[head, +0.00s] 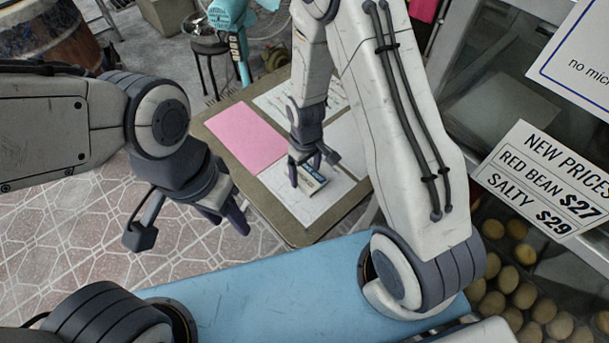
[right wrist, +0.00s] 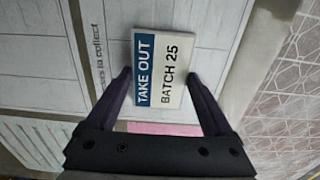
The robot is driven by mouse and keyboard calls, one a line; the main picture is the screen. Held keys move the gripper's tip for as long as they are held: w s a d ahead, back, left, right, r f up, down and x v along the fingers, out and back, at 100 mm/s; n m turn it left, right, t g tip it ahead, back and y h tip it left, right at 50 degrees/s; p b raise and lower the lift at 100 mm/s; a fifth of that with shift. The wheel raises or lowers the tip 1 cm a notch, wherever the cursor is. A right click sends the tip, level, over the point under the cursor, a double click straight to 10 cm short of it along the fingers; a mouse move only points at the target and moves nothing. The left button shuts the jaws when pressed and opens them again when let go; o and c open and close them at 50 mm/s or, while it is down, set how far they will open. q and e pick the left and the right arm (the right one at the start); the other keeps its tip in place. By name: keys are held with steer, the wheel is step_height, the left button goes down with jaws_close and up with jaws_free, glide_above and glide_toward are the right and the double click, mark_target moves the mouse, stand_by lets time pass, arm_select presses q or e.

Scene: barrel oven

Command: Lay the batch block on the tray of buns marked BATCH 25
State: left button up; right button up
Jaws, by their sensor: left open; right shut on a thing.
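The batch block (right wrist: 160,68) is a small white and blue plate reading "TAKE OUT" and "BATCH 25". My right gripper (head: 308,172) is shut on it, with a finger at each side in the right wrist view. In the head view the block (head: 314,180) is just above or on a white sheet; I cannot tell whether it touches. My left gripper (head: 225,217) is open and empty, left of the table. Round buns (head: 525,290) show at the lower right. No batch marking on them is readable, and their tray is mostly hidden.
The small table (head: 222,122) bears a pink sheet (head: 240,138) and several white sheets. A blue surface (head: 270,295) lies in front. A stool (head: 210,60) and a barrel (head: 45,35) stand behind.

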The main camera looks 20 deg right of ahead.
steer(key=shift+f, duration=0.15)
steer(key=o, duration=1.2)
